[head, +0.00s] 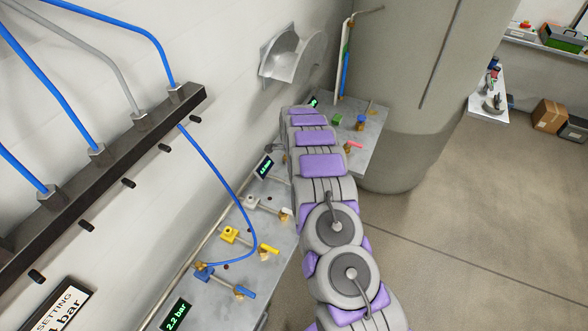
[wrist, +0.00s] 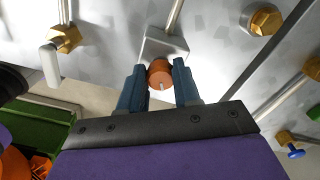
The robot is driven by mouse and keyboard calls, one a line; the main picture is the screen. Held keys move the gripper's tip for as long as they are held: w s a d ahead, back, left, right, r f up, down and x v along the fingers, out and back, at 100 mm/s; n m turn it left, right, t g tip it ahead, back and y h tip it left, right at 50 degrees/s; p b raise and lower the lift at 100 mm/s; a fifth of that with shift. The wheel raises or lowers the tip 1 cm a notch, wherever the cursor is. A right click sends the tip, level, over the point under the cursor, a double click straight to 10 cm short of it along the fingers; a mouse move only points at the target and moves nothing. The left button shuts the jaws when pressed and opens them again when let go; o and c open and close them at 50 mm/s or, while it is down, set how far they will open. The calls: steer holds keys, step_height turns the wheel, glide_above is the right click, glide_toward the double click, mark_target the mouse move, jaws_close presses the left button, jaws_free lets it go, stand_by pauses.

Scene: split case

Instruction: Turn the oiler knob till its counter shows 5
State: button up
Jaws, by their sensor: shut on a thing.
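In the wrist view an orange-brown round knob (wrist: 159,73) with a small pale pin sits in front of a light grey block (wrist: 166,46). I take it for the oiler knob. My gripper (wrist: 160,85) has its two dark blue fingers on either side of the knob and is shut on it. No counter digits can be read in the wrist view. In the head view my own arm covers the gripper and the knob, so the counter does not show there.
Brass fittings (wrist: 265,19) flank the knob in the wrist view. A blue hose (head: 232,190) loops left of my arm.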

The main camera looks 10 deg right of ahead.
steer(key=shift+w+r+m+p, duration=0.15)
steer(key=shift+m+p, duration=0.35)
steer(key=shift+m, duration=0.3)
steer(key=o, duration=1.1)
steer(key=shift+a, duration=0.1)
steer(key=shift+c, duration=0.2)
step_height(320, 180, up, 17)
steer(key=p, duration=0.1)
